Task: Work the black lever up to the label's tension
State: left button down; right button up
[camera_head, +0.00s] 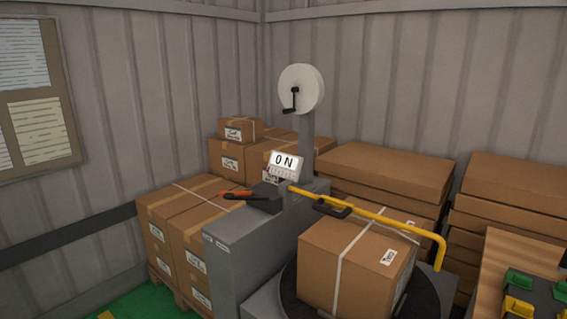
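A grey machine (252,247) stands in the middle. On its top is a dark unit (266,197) with a black lever-like part (238,197) and an orange-red bar (236,193) pointing left. A second black handle-like part (331,208) sits at the yellow bar (380,218). I cannot tell for sure which is the black lever. A strapped cardboard box (340,273) stands on a dark round turntable (425,299). Its white label (388,257) is too small to read. Neither gripper is in view.
A white reel (301,88) with a black crank (291,101) stands on a grey post. Stacked boxes (180,218) fill the left and back. More boxes (505,190) and a wooden surface (495,262) with green and yellow items are at right. Green floor (146,303) shows at lower left.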

aim_at(229, 196)
jog(key=i+j+z, duration=0.3)
jog(key=j, duration=0.3)
jog(key=i+j+z, duration=0.1)
jog(key=i+j, duration=0.15)
jog(key=i+j+z, duration=0.15)
jog(key=j, duration=0.25)
jog(key=i+j+z, duration=0.15)
jog(key=j, duration=0.2)
jog(key=j+z, duration=0.15)
jog(key=j, duration=0.2)
jog(key=i+j+z, duration=0.15)
jog(key=j, duration=0.25)
